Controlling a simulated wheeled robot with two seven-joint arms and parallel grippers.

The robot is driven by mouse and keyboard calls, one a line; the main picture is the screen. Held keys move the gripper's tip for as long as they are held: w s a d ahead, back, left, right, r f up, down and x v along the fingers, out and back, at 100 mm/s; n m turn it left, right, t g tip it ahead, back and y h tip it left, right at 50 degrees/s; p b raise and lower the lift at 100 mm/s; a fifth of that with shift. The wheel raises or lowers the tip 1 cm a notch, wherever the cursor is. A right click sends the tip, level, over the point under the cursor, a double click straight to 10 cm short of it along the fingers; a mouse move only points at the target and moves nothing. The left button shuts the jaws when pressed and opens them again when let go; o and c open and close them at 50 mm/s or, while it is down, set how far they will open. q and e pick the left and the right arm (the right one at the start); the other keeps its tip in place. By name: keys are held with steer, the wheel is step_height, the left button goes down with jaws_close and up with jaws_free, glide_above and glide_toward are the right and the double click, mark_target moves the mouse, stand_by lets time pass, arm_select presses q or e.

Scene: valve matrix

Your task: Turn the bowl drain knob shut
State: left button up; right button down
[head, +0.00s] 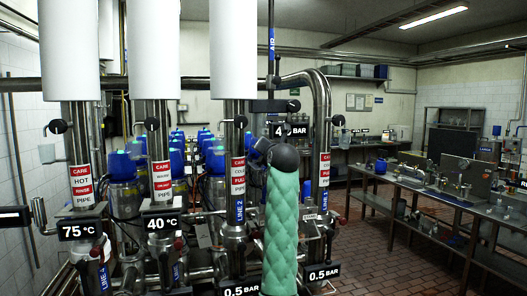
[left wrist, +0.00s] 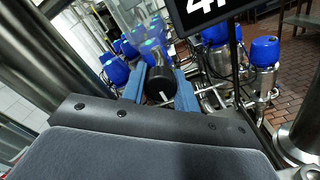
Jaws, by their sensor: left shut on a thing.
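In the left wrist view, a round black knob (left wrist: 161,84) with a white mark on its face sits between the two blue fingers of my left gripper (left wrist: 160,90). The fingers are shut on its sides. The white mark runs roughly up and down in that picture. No label naming the knob is readable. In the head view, my green-sleeved arm rises at the centre and ends in a dark wrist among the pipes. That wrist hides the gripped knob and most of the gripper there. My right gripper is in neither view.
Other black knobs sit on the pipes at left (head: 58,126), middle (head: 152,124) and right (head: 338,120). A 4 BAR display (head: 291,131) is just behind my wrist. Several blue-capped valves stand behind the pipes. A metal bench (head: 430,192) is at right, with open tiled floor before it.

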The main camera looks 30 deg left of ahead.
arm_select(q)
steer(key=shift+r, duration=0.15)
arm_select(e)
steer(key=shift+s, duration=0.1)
arm_select(q)
steer(key=o, duration=1)
steer(key=shift+w+d, duration=0.1)
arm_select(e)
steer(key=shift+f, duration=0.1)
arm_select(q)
steer(key=shift+s+d+b, duration=0.2)
steer(key=shift+s+b, duration=0.05)
steer(key=shift+b, duration=0.05)
steer(key=shift+b+v, duration=1.55)
steer(key=shift+v, duration=2.05)
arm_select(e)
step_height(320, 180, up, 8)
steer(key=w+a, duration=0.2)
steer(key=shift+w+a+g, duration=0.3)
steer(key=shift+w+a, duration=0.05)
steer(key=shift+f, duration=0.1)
